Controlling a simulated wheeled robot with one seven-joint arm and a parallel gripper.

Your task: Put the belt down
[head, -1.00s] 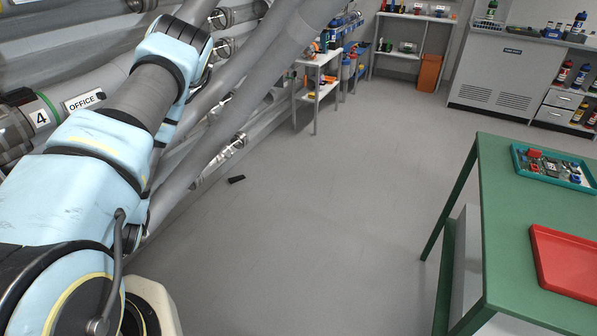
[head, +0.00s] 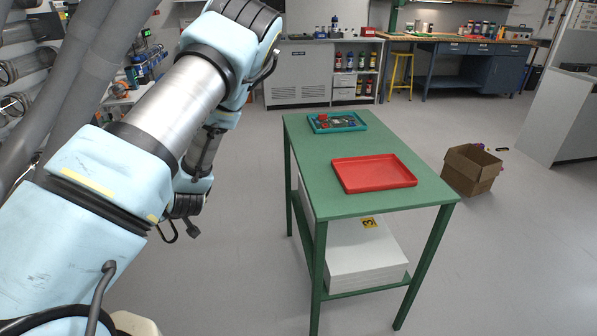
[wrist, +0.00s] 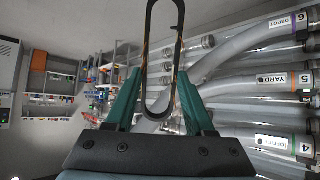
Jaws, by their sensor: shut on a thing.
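The belt (wrist: 147,45) is a long narrow dark loop with small orange marks. In the wrist view it stands up from between the green fingers of my gripper (wrist: 161,73), which is shut on it. The belt's lower bend hangs between the fingers, and its top reaches the upper picture edge. In the head view my arm fills the left side; neither the fingers nor the belt can be made out there.
A green table (head: 315,187) stands ahead, with an empty red tray (head: 375,187) and a teal tray (head: 318,131) of small parts. White stacked sheets (head: 362,255) lie on its lower shelf. A cardboard box (head: 468,180) is right of it. Labelled tubes (wrist: 262,80) run close by in the wrist view.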

